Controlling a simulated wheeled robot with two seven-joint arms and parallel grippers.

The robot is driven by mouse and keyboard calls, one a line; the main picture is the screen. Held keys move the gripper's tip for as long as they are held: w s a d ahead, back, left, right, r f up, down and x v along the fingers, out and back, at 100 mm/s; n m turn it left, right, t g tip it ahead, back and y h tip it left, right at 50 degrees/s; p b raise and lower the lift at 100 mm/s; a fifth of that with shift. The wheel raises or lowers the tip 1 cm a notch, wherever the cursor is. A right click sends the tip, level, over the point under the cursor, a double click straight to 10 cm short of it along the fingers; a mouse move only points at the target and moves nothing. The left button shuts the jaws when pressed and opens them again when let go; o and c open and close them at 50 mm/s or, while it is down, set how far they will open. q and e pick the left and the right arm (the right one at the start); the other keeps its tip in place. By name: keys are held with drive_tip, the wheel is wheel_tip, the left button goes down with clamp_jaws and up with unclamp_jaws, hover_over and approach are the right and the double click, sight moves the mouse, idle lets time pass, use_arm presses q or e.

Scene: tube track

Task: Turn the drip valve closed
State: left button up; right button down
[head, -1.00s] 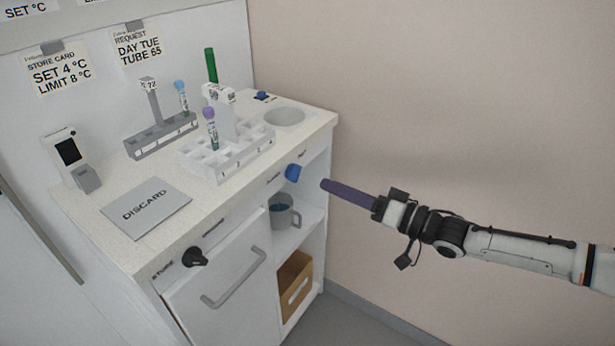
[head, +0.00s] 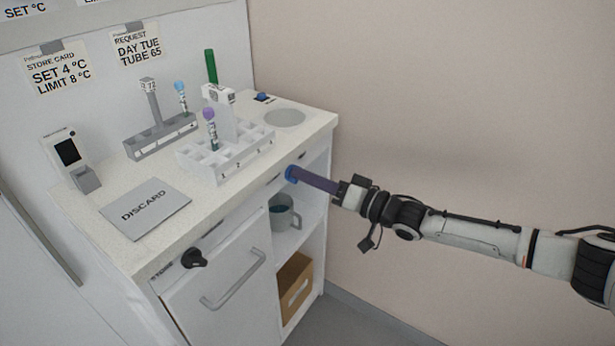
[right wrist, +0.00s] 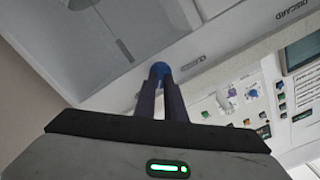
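The blue drip valve knob (head: 291,173) sits on the cabinet front, below the worktop's right end. My right gripper (head: 297,174) reaches it from the right, its dark purple fingers overlapping the knob in the head view. In the right wrist view, the blue knob (right wrist: 159,70) shows at the tips of the two fingers (right wrist: 160,84), with a narrow gap between the fingers. I cannot tell whether they press on the knob or only stand at it. My left gripper is not in view.
A mug (head: 283,213) stands on the shelf below the knob, above a brown box (head: 295,287). A black knob (head: 194,257) and a door handle (head: 234,282) are farther left. A white tube rack (head: 227,158) stands on the worktop (head: 125,175). Open space lies right of the cabinet.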

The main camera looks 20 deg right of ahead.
drive_tip(key=shift+n, duration=0.3)
drive_tip(key=shift+s+a+n+p, duration=0.1)
drive_tip(key=shift+n+p, duration=0.2)
drive_tip(key=shift+n, duration=2.25)
drive_tip(key=shift+s+a+n+p, duration=0.1)
drive_tip(key=shift+n+p, duration=0.2)
drive_tip(key=shift+n, duration=2.2)
drive_tip(key=shift+s+a+n+p, duration=0.1)
drive_tip(key=shift+n+p, duration=0.2)
drive_tip(key=shift+n, duration=2.25)
drive_tip(key=c, duration=1.8)
unclamp_jaws()
drive_tip(key=shift+d, duration=0.1)
